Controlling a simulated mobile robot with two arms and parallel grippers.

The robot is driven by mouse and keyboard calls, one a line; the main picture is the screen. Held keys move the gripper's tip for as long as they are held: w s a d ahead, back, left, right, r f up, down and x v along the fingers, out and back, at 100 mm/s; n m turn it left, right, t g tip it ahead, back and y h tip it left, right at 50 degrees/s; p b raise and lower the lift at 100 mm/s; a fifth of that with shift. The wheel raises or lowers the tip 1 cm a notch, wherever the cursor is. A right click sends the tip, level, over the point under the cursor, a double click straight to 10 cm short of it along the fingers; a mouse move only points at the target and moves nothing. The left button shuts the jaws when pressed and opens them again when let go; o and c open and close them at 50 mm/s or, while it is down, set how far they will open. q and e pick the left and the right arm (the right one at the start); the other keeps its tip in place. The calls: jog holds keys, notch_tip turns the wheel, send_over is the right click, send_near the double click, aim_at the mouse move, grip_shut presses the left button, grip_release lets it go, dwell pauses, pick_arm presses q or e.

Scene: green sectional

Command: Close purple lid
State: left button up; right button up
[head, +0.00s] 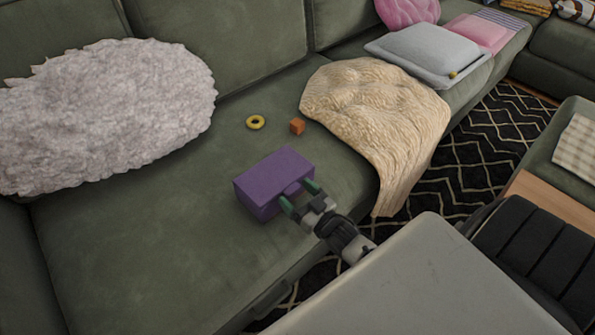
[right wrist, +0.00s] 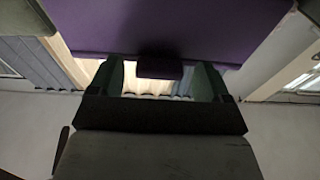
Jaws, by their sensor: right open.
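A purple box stands on the green sofa seat, and its purple lid (head: 272,170) lies over the top. The lid looks down, but I cannot tell whether it is fully shut. A small purple tab (right wrist: 160,68) sticks out from the front edge. My right gripper (head: 298,194) is open at the front of the box, its green fingers pointing at it. In the right wrist view the fingers stand on either side of the tab, with gaps, and the purple surface (right wrist: 165,25) fills the top. My left gripper is not in view.
A yellow ring (head: 255,122) and an orange cube (head: 297,126) lie behind the box. A beige blanket (head: 375,105) drapes over the seat to the right. A fluffy grey-white cushion (head: 110,110) is at the left. The seat left of the box is clear.

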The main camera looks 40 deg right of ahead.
jog(key=shift+s, duration=0.45)
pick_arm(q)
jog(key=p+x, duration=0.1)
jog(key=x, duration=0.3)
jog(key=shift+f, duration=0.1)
pick_arm(e)
jog(key=v, duration=1)
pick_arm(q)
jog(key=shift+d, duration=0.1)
pick_arm(e)
jog(key=shift+w+f, duration=0.1)
